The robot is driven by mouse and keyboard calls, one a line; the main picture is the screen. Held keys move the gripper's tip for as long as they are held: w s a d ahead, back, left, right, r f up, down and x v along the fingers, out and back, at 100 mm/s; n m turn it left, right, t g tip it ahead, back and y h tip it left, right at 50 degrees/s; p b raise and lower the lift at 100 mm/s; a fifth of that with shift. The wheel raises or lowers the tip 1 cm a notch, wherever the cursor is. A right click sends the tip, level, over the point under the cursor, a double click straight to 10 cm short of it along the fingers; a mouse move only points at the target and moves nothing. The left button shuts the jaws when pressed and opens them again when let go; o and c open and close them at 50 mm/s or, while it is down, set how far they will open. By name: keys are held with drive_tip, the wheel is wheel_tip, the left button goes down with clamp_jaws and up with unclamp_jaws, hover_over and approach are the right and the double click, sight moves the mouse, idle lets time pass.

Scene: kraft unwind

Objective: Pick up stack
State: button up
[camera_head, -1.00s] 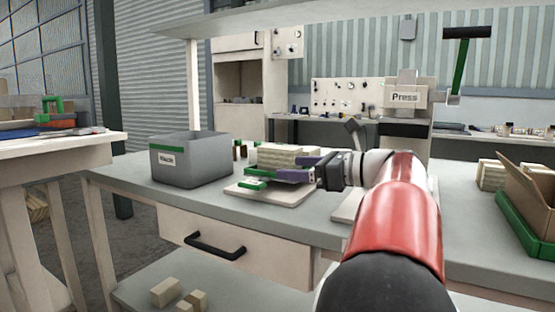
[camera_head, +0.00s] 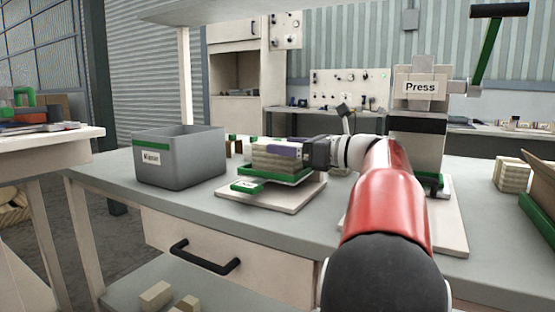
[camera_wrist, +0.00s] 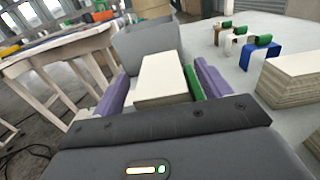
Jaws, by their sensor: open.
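The stack (camera_head: 276,160) is a block of thin pale pieces in a green-edged holder (camera_head: 275,176) above a pale board (camera_head: 285,198) on the bench. My gripper (camera_head: 287,149) reaches in from the right, with a purple finger along the near upper side of the stack. In the wrist view the stack (camera_wrist: 161,80) lies between the two purple fingers (camera_wrist: 160,72). A gap shows beside the left finger. A green strip (camera_wrist: 192,83) lies between the stack and the right finger. The gripper is open. The far finger is hidden in the head view.
The press (camera_head: 418,110) stands to the right, behind my arm. Another pale stack (camera_head: 511,174) and a cardboard box (camera_head: 539,183) are at far right. Small brown-and-green pieces (camera_head: 236,146) stand behind.

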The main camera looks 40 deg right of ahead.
drive_tip(key=shift+x, duration=1.05)
drive_tip(key=shift+c, duration=0.2)
drive_tip(key=c, duration=1.2)
drive_tip(key=shift+r, duration=0.1)
wheel_tip(320, 180, up, 20)
drive_tip(key=p, duration=0.6)
drive_tip(key=shift+p, duration=0.4)
